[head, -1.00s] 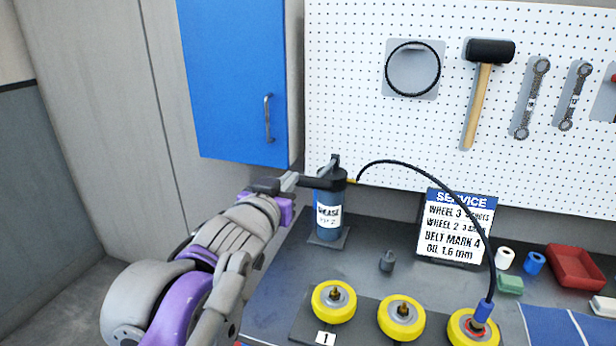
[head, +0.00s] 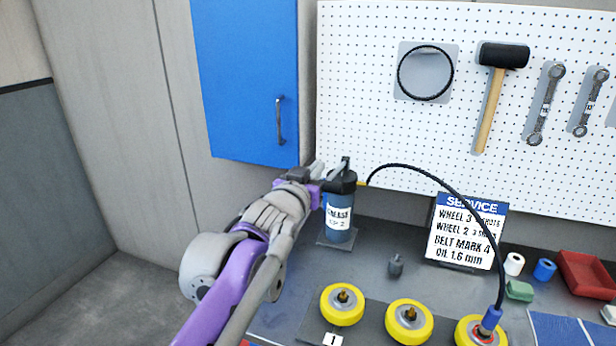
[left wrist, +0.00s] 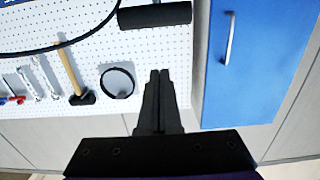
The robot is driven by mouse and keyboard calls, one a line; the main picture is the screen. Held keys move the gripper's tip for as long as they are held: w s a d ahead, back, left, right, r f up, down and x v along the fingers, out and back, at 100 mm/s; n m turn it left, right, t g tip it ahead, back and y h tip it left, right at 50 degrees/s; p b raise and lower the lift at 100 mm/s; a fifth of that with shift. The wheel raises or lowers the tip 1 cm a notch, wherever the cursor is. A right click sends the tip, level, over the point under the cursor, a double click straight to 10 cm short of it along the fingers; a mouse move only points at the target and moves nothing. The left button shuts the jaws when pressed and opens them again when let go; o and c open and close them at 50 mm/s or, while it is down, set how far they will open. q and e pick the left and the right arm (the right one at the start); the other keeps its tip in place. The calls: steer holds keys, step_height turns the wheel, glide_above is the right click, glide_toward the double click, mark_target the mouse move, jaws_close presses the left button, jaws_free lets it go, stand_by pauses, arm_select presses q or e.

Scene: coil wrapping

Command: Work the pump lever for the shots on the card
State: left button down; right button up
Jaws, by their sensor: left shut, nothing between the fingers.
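The blue grease pump (head: 338,215) stands upright at the back left of the bench, with a black head (head: 342,182). My left gripper (head: 318,168) is shut and empty, close against the head's left side; contact is unclear and the lever is largely hidden there. In the left wrist view the shut fingers (left wrist: 160,76) point toward a black cylindrical part (left wrist: 155,15). A black hose (head: 440,178) arcs from the pump to a blue coupler (head: 490,318) on the rightmost yellow wheel (head: 468,334). The service card (head: 465,232) lists wheels 3 and 2; the hose partly covers it.
Two other yellow wheels (head: 342,304) (head: 409,322) sit left of the coupled one, beside a "1" label (head: 332,339). A small grey part (head: 395,266) stands behind them. A red tray (head: 586,274) lies right. A blue cabinet (head: 245,80) hangs above my left arm.

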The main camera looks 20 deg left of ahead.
arm_select(q)
steer(key=shift+w+f, duration=0.7)
steer(key=shift+f, duration=0.3)
steer(key=shift+w+f, duration=0.65)
steer(key=shift+f, duration=0.35)
arm_select(e)
steer(key=shift+r, duration=0.15)
